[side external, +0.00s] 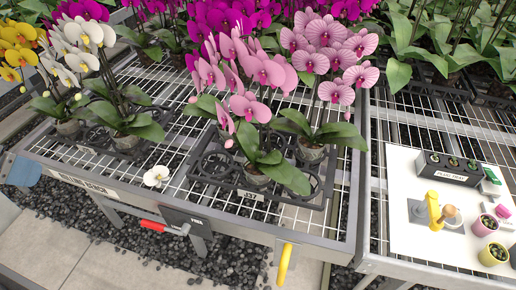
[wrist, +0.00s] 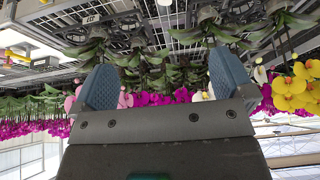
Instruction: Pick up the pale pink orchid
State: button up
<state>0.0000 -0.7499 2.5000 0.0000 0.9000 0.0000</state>
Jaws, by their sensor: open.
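Two pink orchids stand in pots in a black tray (side external: 203,180) on the wire bench in the side view. One has plain pink blooms (side external: 265,72); the one to its right has paler, veined pink blooms (side external: 337,91). The side view alone does not settle which is the pale pink orchid. My gripper (wrist: 163,78) shows in the wrist view, with its blue-grey fingers wide apart and nothing between them. That view looks upside down, with pots above and blooms below. Some pink petals (wrist: 69,103) show beside the left finger.
White orchids (side external: 84,60) and yellow orchids (side external: 18,58) stand at the left. Magenta orchids (side external: 205,18) crowd behind the pink ones. A loose white bloom (side external: 156,176) lies on the bench. A white board (side external: 405,165) at the right holds small pots and a yellow object (side external: 434,208).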

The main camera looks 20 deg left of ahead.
jog(key=w+f+m+g+y, duration=0.1)
jog(key=w+f+m+y, duration=0.3)
jog(key=w+m, duration=0.35)
jog(key=m+t+h, duration=0.5)
jog(key=m+t, duration=0.4)
jog(key=m, duration=1.9)
send_near(253, 177)
jog(key=x, duration=0.6)
jog(key=shift+w, duration=0.35)
jog(key=shift+x, duration=2.9)
